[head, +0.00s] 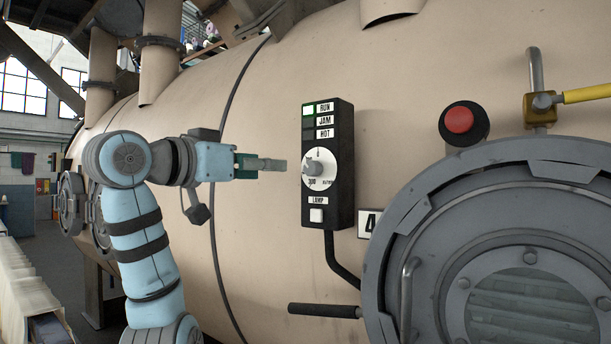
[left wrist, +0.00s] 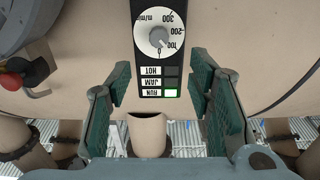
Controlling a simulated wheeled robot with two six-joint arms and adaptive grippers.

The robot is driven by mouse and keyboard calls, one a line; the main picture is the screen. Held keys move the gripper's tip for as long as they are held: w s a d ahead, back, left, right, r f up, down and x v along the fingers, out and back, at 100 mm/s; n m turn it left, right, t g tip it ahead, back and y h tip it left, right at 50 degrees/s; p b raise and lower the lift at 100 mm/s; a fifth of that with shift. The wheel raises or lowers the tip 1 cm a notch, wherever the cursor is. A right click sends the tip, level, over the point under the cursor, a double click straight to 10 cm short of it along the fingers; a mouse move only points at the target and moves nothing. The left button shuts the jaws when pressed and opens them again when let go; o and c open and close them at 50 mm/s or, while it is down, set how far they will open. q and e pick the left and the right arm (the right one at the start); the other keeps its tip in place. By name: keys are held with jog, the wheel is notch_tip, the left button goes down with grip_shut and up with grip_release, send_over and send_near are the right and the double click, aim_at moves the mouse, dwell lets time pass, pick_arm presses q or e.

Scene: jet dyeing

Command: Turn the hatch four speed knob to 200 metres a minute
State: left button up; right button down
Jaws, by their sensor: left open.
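The speed knob (head: 314,169) is a grey knob on a white round dial, on a black control box (head: 343,190) beside a plate (head: 369,224) reading 4. In the left wrist view the knob (left wrist: 158,38) appears upside down; its dial reads 0, 100, 200 and 300 m/min. I cannot tell its exact setting. My left gripper (head: 276,164) points at the dial from the left, apart from the knob. In the left wrist view its green-padded fingers (left wrist: 161,78) are open and empty, with the knob beyond the gap between them. My right gripper is not in view.
The box has a green-lit RUN lamp (head: 308,110) and a white LAMP button (head: 316,215). A red button (head: 460,121) and yellow-handled valve (head: 541,107) are above the round hatch (head: 420,250). A black bar handle (head: 325,310) sticks out below the box.

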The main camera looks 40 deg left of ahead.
aim_at(309, 169)
pick_arm(q)
jog(key=w+p, duration=0.1)
jog(key=w, duration=1.1)
jog(key=shift+w+p, duration=0.35)
jog(key=shift+p, duration=0.05)
jog(key=shift+w+a+f, duration=0.1)
jog(key=shift+w, duration=0.3)
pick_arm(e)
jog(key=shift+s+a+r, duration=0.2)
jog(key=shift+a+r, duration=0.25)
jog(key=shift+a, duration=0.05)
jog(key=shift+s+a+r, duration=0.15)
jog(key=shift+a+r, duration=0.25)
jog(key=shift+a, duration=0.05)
pick_arm(q)
grip_shut()
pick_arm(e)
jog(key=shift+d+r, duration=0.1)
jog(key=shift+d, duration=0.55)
